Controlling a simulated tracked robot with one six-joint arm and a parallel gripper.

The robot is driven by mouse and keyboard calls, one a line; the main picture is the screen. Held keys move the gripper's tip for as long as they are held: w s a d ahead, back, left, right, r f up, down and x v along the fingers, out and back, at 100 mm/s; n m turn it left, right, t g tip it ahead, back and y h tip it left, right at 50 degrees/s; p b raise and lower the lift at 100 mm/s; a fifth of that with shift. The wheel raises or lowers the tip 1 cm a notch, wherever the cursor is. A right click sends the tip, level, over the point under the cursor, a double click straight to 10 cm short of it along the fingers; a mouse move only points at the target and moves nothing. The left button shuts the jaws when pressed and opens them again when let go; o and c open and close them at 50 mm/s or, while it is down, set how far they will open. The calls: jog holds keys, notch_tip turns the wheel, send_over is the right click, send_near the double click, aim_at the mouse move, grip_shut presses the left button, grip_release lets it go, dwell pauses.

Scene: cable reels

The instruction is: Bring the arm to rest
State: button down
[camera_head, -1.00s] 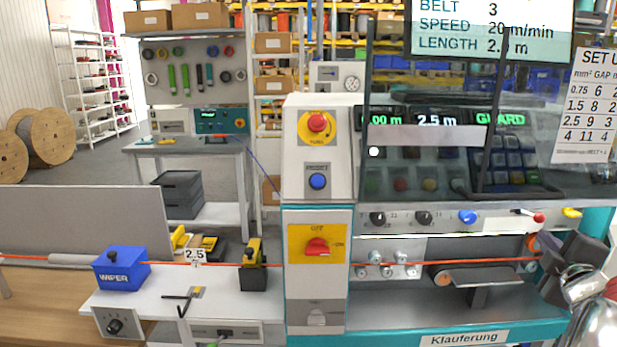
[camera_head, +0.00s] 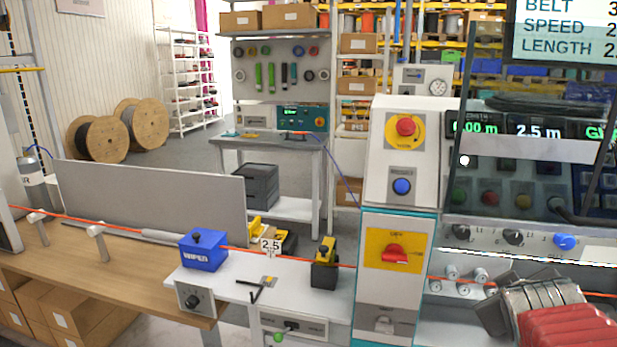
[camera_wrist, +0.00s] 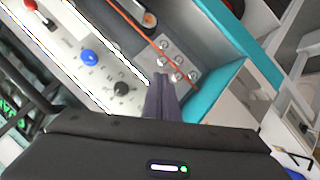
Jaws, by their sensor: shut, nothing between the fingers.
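My gripper shows in the wrist view (camera_wrist: 160,85), with its two dark fingers together and nothing between them. Beyond the fingertips are a plate of metal rollers (camera_wrist: 175,62) and an orange cable (camera_wrist: 140,30); I cannot tell how far off they are. In the head view my arm reaches in from the lower right, its red and grey parts in front of the machine's lower bay. The fingertips cannot be made out there.
The machine's column (camera_head: 398,270) with its red rotary switch stands left of my arm. A dark see-through guard (camera_head: 530,150) is above it. The orange cable runs left past a blue wiper box (camera_head: 203,251) along the bench (camera_head: 120,258). Open floor (camera_head: 190,150) lies behind.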

jog(key=s+a+f+g+y, duration=0.1)
jog(key=s+a, duration=0.3)
jog(key=a, duration=0.4)
jog(key=s+a+f+m+g+y, duration=0.1)
jog(key=s+a+f+y, duration=0.2)
jog(key=a, duration=0.5)
jog(key=s+a+f+m+g+y, duration=0.1)
jog(key=s+a+f+y, duration=0.1)
jog(key=s+a, duration=0.3)
jog(key=a+f, duration=0.1)
jog(key=a, duration=0.2)
jog(key=shift+s+f+g, duration=0.2)
jog(key=shift+s+g, duration=0.05)
jog(key=shift+g, duration=0.15)
jog(key=shift+d, duration=0.1)
